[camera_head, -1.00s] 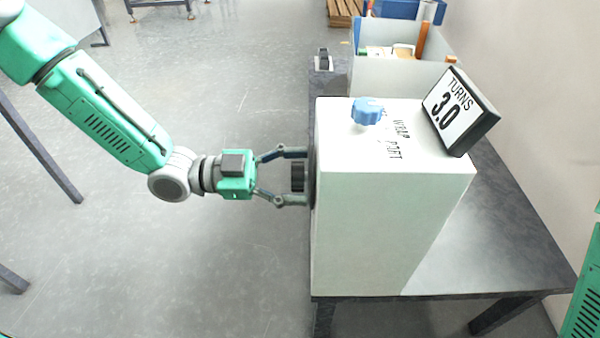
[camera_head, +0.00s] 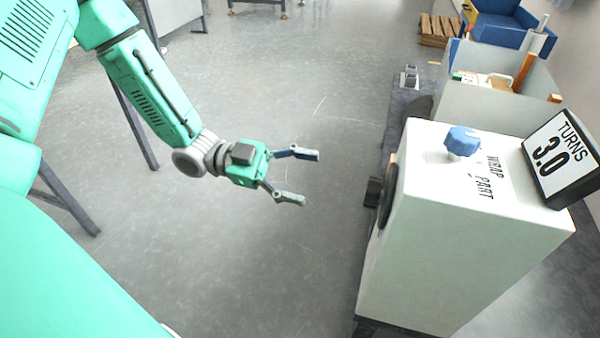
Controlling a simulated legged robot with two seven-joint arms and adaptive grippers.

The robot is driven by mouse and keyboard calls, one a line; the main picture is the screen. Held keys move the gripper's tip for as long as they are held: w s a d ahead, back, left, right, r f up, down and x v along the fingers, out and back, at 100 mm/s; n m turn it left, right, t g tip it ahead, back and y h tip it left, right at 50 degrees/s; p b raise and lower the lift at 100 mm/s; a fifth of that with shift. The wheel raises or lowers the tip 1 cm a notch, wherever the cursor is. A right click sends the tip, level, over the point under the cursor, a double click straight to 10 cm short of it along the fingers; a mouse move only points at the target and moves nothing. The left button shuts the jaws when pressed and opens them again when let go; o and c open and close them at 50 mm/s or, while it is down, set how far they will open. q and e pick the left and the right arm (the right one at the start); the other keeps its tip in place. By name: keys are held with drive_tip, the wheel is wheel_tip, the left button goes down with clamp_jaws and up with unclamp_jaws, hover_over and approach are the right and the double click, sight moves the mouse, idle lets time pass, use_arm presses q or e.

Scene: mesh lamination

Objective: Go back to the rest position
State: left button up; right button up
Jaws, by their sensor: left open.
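My left gripper (camera_head: 297,177) is open and empty over the bare floor, left of the white machine box (camera_head: 460,235). Its two fingers are spread apart and point right, towards the box. A clear gap lies between the fingertips and the dark knob (camera_head: 373,192) on the box's left side. My right gripper is not in view.
The box carries a blue knob (camera_head: 462,141) and a display (camera_head: 563,160) reading "TURNS 3.0". Behind it stands a grey bin (camera_head: 480,108) with several items. A wooden pallet (camera_head: 438,30) lies at the back. The floor around my left gripper is free.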

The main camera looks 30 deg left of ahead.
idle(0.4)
use_arm(q)
drive_tip(key=shift+a, duration=0.1)
wheel_tip(320, 180, down, 13)
drive_tip(key=s+d+n+t+y+p, duration=0.1)
drive_tip(key=s+d+n+y+p, duration=0.2)
drive_tip(key=n+y, duration=0.75)
drive_tip(key=s+a+f+n+g+y+p, duration=0.2)
drive_tip(key=s+a+f+n+y, duration=0.1)
drive_tip(key=s, duration=0.5)
drive_tip(key=s+a+f+n+g+y+p, duration=0.1)
drive_tip(key=s+a+f+n+g+y, duration=0.2)
drive_tip(key=s, duration=0.4)
drive_tip(key=shift+s+a+n+y+p, duration=0.4)
drive_tip(key=shift+a+n+y, duration=0.05)
drive_tip(key=shift+n, duration=0.3)
drive_tip(key=shift+w, duration=0.1)
